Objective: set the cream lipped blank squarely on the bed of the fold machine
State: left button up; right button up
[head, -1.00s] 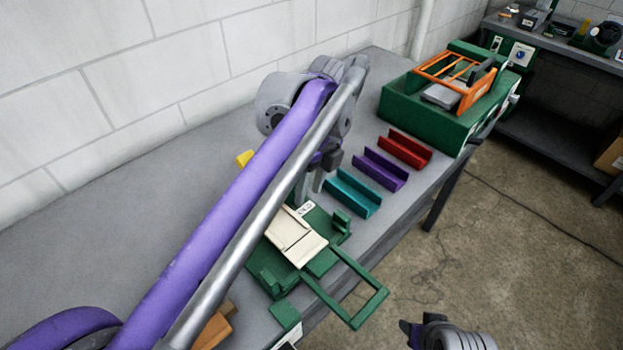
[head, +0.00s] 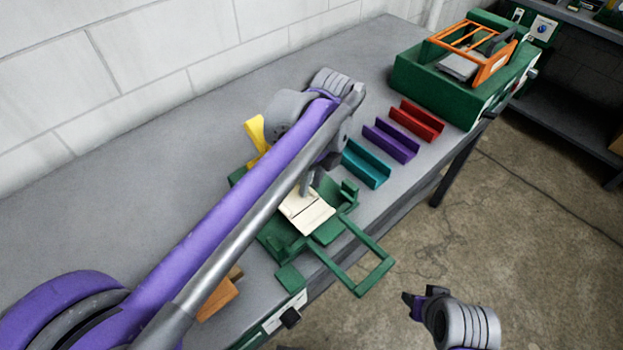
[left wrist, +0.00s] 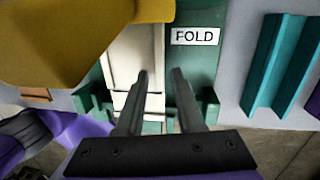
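The green fold machine (head: 275,245) stands at the bench's front edge; its FOLD label (left wrist: 195,36) shows in the left wrist view. The cream lipped blank (head: 308,214) lies on its bed between green upright blocks; it also shows in the left wrist view (left wrist: 131,62). Whether it sits fully square is hard to tell, as my arm covers part. My left gripper (head: 306,190) is over the blank's far end, fingers apart. In the left wrist view the gripper (left wrist: 161,74) has its left finger over the blank, its right over green bed. My right gripper (head: 421,296) hangs over the floor.
A yellow part (head: 257,140) rises behind the machine, large in the left wrist view. Teal (head: 366,165), purple (head: 390,140) and red (head: 416,122) channels lie to the right. A green frame (head: 365,275) juts past the bench edge. A green machine with orange frame (head: 492,68) stands beyond.

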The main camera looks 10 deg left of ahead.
pick_arm(q)
grip_shut()
jog(key=shift+s+d, duration=0.25)
jog(key=shift+d, duration=0.35)
jog(key=shift+s+d, duration=0.2)
jog(key=shift+d, duration=0.35)
jog(key=shift+o, duration=1.3)
grip_release()
jog(key=shift+a, duration=0.1)
notch_tip(320, 180, up, 11)
jog(key=d+p, duration=0.1)
jog(key=shift+w+d+f, duration=0.15)
jog(key=shift+w+d, duration=0.2)
jog(key=shift+d, duration=0.05)
